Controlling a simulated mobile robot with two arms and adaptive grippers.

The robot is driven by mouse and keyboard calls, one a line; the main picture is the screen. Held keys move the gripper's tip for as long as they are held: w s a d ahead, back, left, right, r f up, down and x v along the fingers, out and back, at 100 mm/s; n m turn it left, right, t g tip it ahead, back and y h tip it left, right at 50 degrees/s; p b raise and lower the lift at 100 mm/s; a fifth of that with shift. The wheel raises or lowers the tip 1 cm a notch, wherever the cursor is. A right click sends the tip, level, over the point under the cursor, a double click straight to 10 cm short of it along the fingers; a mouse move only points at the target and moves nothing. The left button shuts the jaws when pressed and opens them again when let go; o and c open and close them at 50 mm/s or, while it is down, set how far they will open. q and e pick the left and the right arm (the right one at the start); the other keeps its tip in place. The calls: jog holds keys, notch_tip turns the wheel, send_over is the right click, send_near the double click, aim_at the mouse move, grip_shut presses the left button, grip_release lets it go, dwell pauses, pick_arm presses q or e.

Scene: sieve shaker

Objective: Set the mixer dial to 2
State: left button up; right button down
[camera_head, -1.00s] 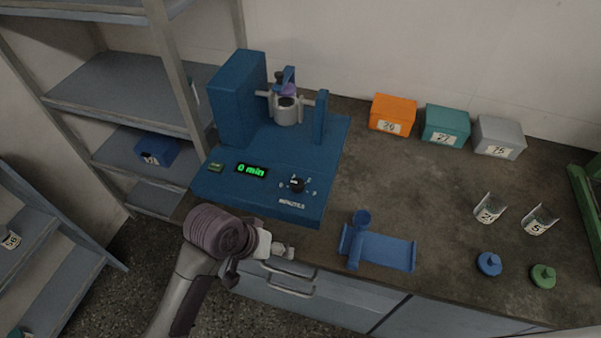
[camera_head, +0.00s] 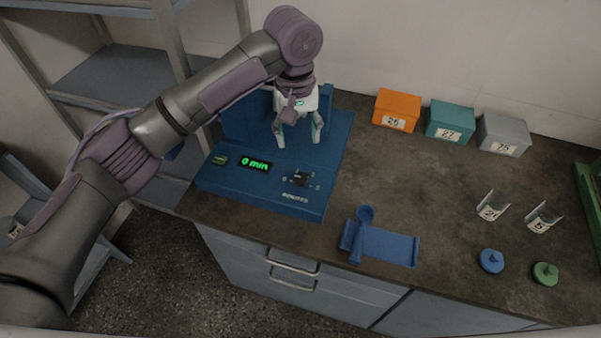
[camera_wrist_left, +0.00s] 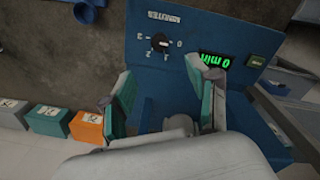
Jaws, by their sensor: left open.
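The blue mixer (camera_head: 230,187) stands on the bench, its display (camera_head: 255,162) reading "0 min". Its black dial (camera_head: 301,178) sits on the front panel, right of the display. In the left wrist view the dial (camera_wrist_left: 160,42) shows with a white mark and digits around it; I cannot read its setting surely. My left gripper (camera_head: 299,143) is open and empty, pointing down above the mixer behind the dial. Its fingers (camera_wrist_left: 163,115) are spread apart in the left wrist view, with the dial beyond them. My arm hides the mixer's upper back parts. My right gripper is out of view.
A blue holder (camera_head: 392,246) lies near the bench's front edge. Orange (camera_head: 397,108), teal (camera_head: 450,121) and grey (camera_head: 502,134) boxes line the back. Clear cups (camera_head: 493,206) and blue (camera_head: 491,261) and green (camera_head: 545,272) lids are at right. The bench middle is clear.

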aim_at(301, 177)
pick_arm(q)
jog(key=f, duration=0.4)
jog(key=f+p, duration=0.1)
jog(key=f, duration=0.8)
jog(key=shift+d+f, duration=0.25)
jog(key=shift+f, duration=0.05)
grip_shut()
jog(key=shift+p, duration=0.4)
